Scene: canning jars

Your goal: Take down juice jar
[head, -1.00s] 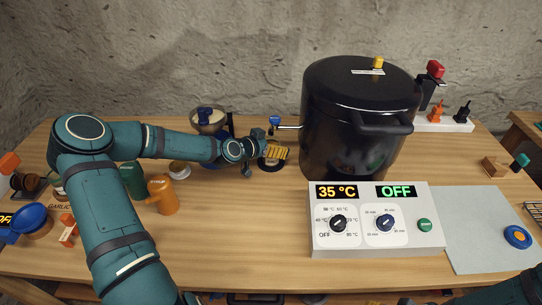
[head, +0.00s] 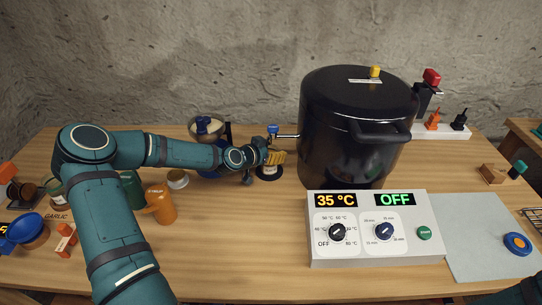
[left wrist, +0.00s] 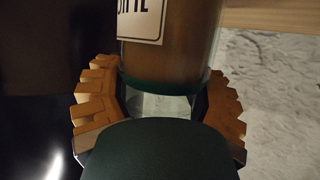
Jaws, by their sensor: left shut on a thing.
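My left gripper (head: 277,158) is beside the black pot, low over the table. In the left wrist view its orange ribbed fingers (left wrist: 162,105) are shut on a jar (left wrist: 175,50) with brown contents, a green rim and a white label. Only part of the label's lettering shows, so I cannot read the whole word. In the head view my gripper hides most of the jar; a dark round part with a pale patch (head: 269,172) shows just below the fingers. I cannot tell whether the jar touches the table. My right gripper is out of view.
The large lidded pot (head: 357,120) stands right of my gripper, its blue-handled spigot (head: 273,130) close behind. A control box (head: 375,228) reads 35 °C and OFF. The front middle of the table is clear.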

